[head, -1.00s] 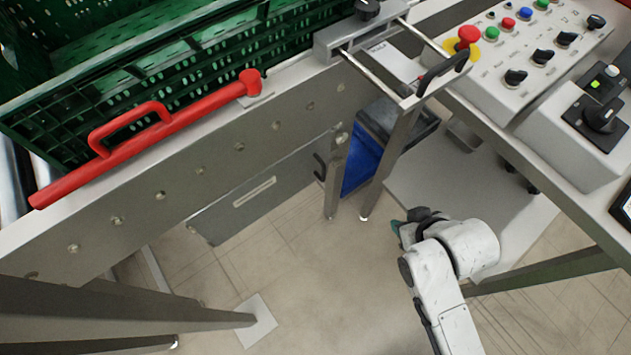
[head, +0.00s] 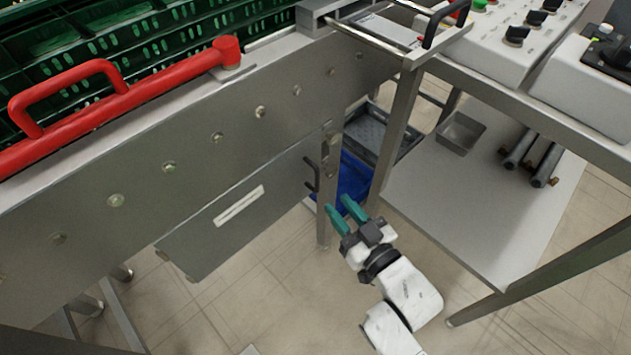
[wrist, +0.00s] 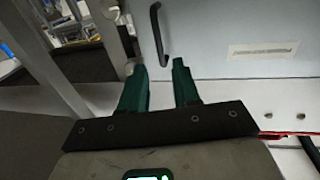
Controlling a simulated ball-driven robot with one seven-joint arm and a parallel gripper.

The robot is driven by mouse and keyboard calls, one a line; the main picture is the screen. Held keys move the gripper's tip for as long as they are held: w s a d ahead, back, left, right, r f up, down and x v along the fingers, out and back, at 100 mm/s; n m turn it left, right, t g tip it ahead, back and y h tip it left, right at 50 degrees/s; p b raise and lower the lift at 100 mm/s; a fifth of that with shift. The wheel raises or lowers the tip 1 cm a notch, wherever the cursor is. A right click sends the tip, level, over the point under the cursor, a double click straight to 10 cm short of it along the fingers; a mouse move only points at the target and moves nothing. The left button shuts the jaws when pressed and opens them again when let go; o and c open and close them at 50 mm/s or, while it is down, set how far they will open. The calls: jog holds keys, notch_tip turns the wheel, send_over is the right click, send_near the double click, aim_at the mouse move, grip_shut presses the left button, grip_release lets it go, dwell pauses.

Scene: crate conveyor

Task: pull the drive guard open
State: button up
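The drive guard (head: 228,222) is a grey metal panel with a pale label strip, hanging below the conveyor's side rail in the head view. Its black handle (head: 312,174) is at its right end. The guard also shows in the wrist view (wrist: 225,60), with the handle (wrist: 159,35) near the top centre. My gripper (head: 342,212) has green fingers and is open, just below and right of the handle in the head view. In the wrist view its fingertips (wrist: 160,66) point toward the handle, apart from it, with nothing between them.
A table leg (head: 398,135) and a blue bin (head: 355,178) stand close behind my gripper. A lower shelf (head: 490,200) with dark rollers (head: 535,155) is at right. A red bar (head: 120,100) lies along the conveyor top beside green crates (head: 170,30). Floor in front of the guard is clear.

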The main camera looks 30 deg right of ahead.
aim_at(318, 181)
jog(key=w, duration=0.3)
jog(key=w+b, duration=0.1)
jog(key=w, duration=0.2)
jog(key=w+a, duration=0.1)
jog(key=w, duration=0.2)
jog(key=shift+w, duration=0.2)
jog(key=shift+c, duration=0.3)
grip_shut()
